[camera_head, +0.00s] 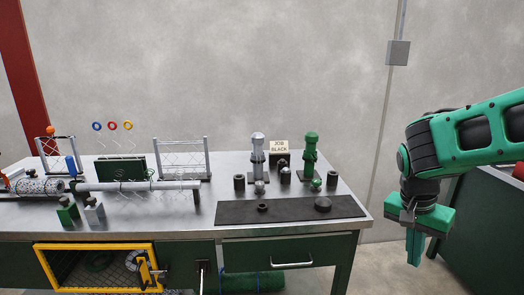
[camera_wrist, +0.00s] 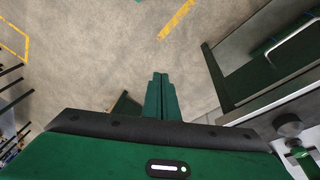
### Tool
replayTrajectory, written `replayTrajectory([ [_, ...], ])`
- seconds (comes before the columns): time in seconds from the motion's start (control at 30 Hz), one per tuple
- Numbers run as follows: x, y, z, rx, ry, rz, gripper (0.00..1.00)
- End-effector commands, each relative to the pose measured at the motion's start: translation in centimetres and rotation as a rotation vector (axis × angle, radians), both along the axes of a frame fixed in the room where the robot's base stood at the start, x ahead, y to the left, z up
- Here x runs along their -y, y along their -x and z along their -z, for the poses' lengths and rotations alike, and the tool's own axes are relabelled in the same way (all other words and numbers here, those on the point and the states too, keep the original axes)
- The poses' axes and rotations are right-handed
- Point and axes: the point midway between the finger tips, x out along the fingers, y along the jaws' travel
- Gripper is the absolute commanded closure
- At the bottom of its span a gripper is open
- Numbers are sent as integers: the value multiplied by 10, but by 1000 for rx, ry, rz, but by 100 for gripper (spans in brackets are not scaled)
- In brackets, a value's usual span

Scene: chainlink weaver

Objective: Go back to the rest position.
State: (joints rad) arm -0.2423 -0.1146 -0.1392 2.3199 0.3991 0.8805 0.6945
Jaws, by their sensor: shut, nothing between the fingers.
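My gripper (camera_head: 414,262) is at the right of the head view, pointing down over the floor, to the right of the workbench (camera_head: 130,215) and apart from it. Its green fingers are together with nothing between them. In the wrist view the shut fingers (camera_wrist: 160,78) point at bare concrete floor. My arm comes in from the right edge of the head view.
On the bench are a black mat (camera_head: 285,211), silver (camera_head: 258,150) and green (camera_head: 311,150) post-like parts, a "JOB BLACK" sign (camera_head: 279,146) and a wire-mesh roll (camera_head: 40,187). A dark green cabinet (camera_head: 485,230) stands right of my gripper. Floor lies between.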

Motion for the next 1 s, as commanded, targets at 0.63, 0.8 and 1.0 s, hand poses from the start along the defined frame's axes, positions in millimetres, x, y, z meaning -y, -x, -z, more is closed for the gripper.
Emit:
replayTrajectory([
  [0.63,53,186,-2,-68,-236,-344,100],
  [0.8,53,187,-2,-69,-237,-349,100],
  [1.0,53,186,-2,-69,-237,-348,100],
])
